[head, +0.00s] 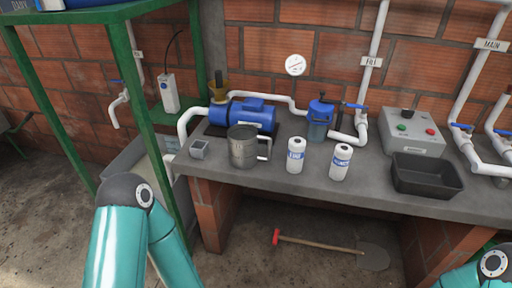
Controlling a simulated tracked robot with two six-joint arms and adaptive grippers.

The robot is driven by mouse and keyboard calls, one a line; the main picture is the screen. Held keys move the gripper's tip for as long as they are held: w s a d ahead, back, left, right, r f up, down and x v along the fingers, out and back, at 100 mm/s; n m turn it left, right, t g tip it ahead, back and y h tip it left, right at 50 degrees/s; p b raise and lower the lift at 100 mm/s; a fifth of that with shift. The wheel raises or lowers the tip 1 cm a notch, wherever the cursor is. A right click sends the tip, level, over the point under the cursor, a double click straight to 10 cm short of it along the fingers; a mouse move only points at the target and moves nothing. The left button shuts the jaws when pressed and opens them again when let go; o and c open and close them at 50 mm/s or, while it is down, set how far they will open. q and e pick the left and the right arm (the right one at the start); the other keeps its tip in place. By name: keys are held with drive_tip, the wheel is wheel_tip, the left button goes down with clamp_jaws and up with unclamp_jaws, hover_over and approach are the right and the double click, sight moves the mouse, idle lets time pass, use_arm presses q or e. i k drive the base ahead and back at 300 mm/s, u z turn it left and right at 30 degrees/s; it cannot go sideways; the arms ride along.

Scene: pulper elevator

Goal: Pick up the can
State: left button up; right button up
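A grey metal can (243,150) with a handle on its right side stands upright on the grey bench top (330,190), near the front edge and left of the middle. Two white cylinders with blue labels stand to its right: a left one (295,156) and a right one (340,163). Only teal links of my arms show, at the lower left and the lower right corner. Neither of my grippers is in the picture, and nothing touches the can.
A blue pump (245,115) stands behind the can, with white pipes. A small grey box (199,149) is left of it. A black tray (427,175) and a control box (412,131) stand at right. A green frame (149,135) rises at left. A shovel (330,247) lies below.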

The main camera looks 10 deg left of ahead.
sight(242, 139)
drive_tip(key=z, duration=0.3)
drive_tip(key=i, duration=0.95)
drive_tip(key=u, duration=0.4)
